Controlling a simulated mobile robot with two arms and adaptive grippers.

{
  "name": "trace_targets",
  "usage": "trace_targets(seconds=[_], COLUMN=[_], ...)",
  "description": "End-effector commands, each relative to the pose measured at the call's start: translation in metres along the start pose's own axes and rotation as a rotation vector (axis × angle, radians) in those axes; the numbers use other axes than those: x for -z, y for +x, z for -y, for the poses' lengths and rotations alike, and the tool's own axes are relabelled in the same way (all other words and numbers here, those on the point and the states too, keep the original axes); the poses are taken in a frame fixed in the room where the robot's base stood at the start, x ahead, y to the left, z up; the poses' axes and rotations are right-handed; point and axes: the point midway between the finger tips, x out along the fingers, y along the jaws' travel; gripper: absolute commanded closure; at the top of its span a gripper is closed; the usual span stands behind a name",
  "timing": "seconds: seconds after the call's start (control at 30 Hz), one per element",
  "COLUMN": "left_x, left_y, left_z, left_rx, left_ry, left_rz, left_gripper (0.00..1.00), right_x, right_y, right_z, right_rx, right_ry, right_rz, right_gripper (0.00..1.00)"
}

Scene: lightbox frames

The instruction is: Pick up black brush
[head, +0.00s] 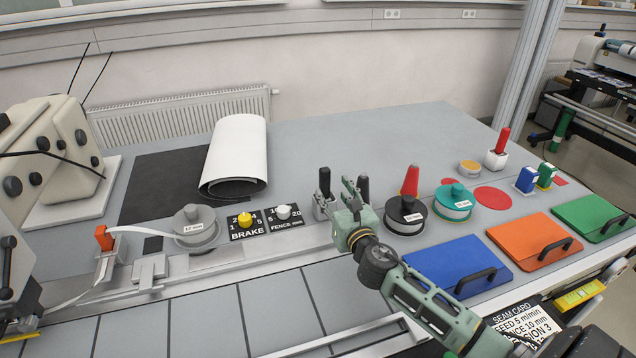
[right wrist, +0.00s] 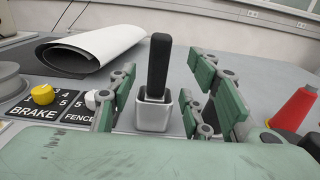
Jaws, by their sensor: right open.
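The black brush (head: 324,181) stands upright, handle up, in a small grey square holder (head: 322,207) near the middle of the table. In the right wrist view the brush (right wrist: 158,66) stands in its holder (right wrist: 154,110), in the gap between my finger pairs. My right gripper (head: 352,192) is open and empty, close to the holder. The brush appears clear of both fingers, just beyond them. The brush's lower end is hidden inside the holder. My left gripper does not show.
A yellow knob (head: 245,219) and a white knob (head: 283,212) sit to the left. A rolled white sheet (head: 236,150) lies behind left. The table's back middle is clear.

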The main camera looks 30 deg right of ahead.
Motion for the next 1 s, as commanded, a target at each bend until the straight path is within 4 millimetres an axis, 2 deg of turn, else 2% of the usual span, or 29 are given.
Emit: trace_targets(seconds=[0.03,0.2,0.33,0.6,0.77,0.97,1.0], left_x=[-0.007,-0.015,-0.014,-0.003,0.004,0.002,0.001], left_y=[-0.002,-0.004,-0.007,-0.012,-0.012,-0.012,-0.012], left_z=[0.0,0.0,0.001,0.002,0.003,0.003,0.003], left_rx=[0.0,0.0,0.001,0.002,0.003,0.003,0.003], left_ry=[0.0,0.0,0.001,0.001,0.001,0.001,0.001], left_rz=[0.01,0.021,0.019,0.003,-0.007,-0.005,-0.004], left_gripper=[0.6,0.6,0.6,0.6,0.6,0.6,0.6], right_x=[-0.002,-0.001,-0.001,0.001,0.002,0.002,0.002], right_y=[0.006,0.021,0.031,0.066,0.073,0.073,0.073], right_z=[0.0,-0.001,-0.001,-0.001,-0.002,-0.002,-0.002], right_rx=[0.002,0.001,0.001,0.001,-0.001,-0.001,-0.001], right_ry=[0.002,0.001,0.001,0.003,0.001,0.0,0.0], right_rz=[0.002,0.001,0.001,0.002,0.001,0.001,0.001], right_gripper=[0.55,0.55,0.55,0.55,0.55,0.55,0.57])
